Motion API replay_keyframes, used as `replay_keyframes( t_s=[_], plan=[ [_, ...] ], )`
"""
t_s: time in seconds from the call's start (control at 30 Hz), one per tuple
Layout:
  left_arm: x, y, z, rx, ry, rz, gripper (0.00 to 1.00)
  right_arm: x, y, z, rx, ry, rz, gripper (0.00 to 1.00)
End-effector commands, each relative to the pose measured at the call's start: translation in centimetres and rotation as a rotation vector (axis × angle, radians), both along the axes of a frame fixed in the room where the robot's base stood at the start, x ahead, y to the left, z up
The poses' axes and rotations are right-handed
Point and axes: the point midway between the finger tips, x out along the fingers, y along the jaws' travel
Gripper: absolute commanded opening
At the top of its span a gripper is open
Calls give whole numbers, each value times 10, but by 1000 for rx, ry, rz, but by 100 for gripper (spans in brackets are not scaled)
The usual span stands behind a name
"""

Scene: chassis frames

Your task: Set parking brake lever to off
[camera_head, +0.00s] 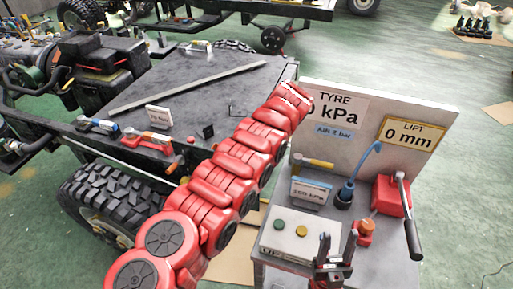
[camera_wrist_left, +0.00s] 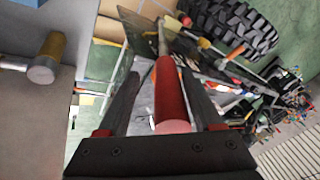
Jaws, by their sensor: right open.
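In the left wrist view, a red cylindrical grip (camera_wrist_left: 172,100) on a grey rod, which looks like the brake lever, lies between the fingers of my left gripper (camera_wrist_left: 167,70). Gaps show on both sides of the grip, so the fingers are open around it. In the head view my red left arm reaches across the chassis frame (camera_head: 185,72), and neither the left gripper nor this lever can be made out there. My right gripper (camera_head: 337,252) is open and empty in front of the grey bench. I cannot tell the lever's off position.
The grey bench (camera_head: 388,235) carries a red box with a black-gripped lever (camera_head: 392,196), a blue tool (camera_head: 348,188), a hammer (camera_head: 313,163) and a button box (camera_head: 300,235). A sign panel (camera_head: 445,118) stands behind. A tyre (camera_head: 110,203) and hand tools (camera_head: 97,126) are left of my arm.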

Motion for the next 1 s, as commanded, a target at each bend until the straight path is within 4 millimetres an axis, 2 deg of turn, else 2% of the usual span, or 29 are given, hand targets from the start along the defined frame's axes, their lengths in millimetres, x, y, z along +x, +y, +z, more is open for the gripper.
replay_keyframes(
  t_s=[0.27, 0.37, 0.47, 0.6, 0.8, 1.0],
  plan=[
    [0, -4, 10, -2, -5, 1, 67, 0, 0, -5, 0, 0, 0, 50],
    [-5, -10, 25, -2, -5, 1, 67, 0, 0, -11, 0, 0, 0, 50],
    [-9, -22, 49, -3, -9, -2, 67, 0, 0, -19, 0, 0, 0, 50],
    [-19, -36, 83, -2, -2, -5, 67, 0, 0, -19, 0, 0, 0, 50],
    [-26, -48, 130, -1, 0, -1, 67, 0, 0, 23, 0, 0, 0, 50],
    [-32, -59, 152, 0, 1, -2, 67, 0, 0, 49, 0, 0, 0, 50]
  ],
)
